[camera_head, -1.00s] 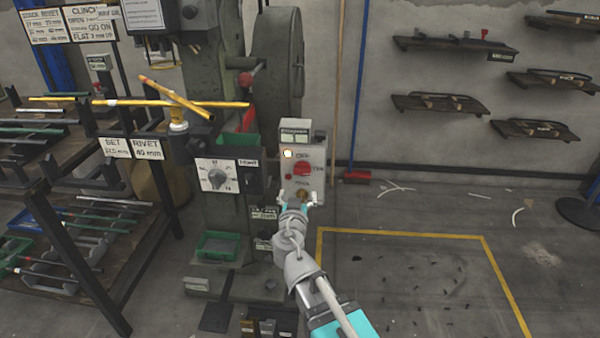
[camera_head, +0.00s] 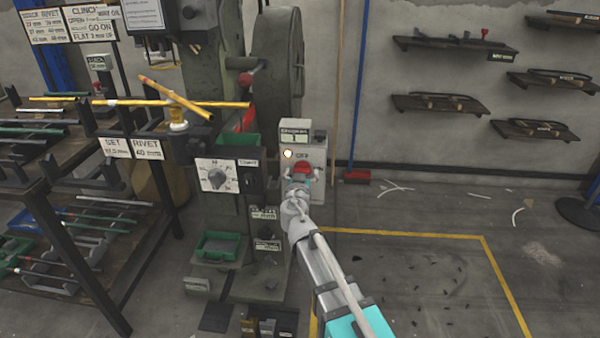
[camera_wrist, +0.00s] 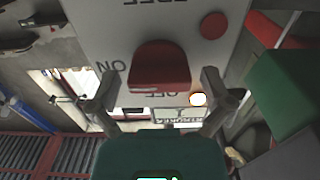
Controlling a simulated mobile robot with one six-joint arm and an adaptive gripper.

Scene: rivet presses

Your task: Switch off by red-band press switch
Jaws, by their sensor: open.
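The grey switch box (camera_head: 316,160) stands at the right side of the press (camera_head: 226,105). Its red rotary switch (camera_head: 303,167) is partly covered by my gripper (camera_head: 301,178) in the head view. In the wrist view the red switch (camera_wrist: 160,66) sits between my open fingers (camera_wrist: 158,84), apart from both in the picture; contact is unclear. The letters ON are left of it and OFF below it, upside down. The lamp (camera_head: 288,154) is lit; it also shows in the wrist view (camera_wrist: 198,99). A round red button (camera_wrist: 213,25) is on the same panel.
A white dial panel (camera_head: 217,176) and a green bin (camera_head: 219,245) are on the press left of my arm. Floor inside the yellow line (camera_head: 405,234) is mostly clear on the right.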

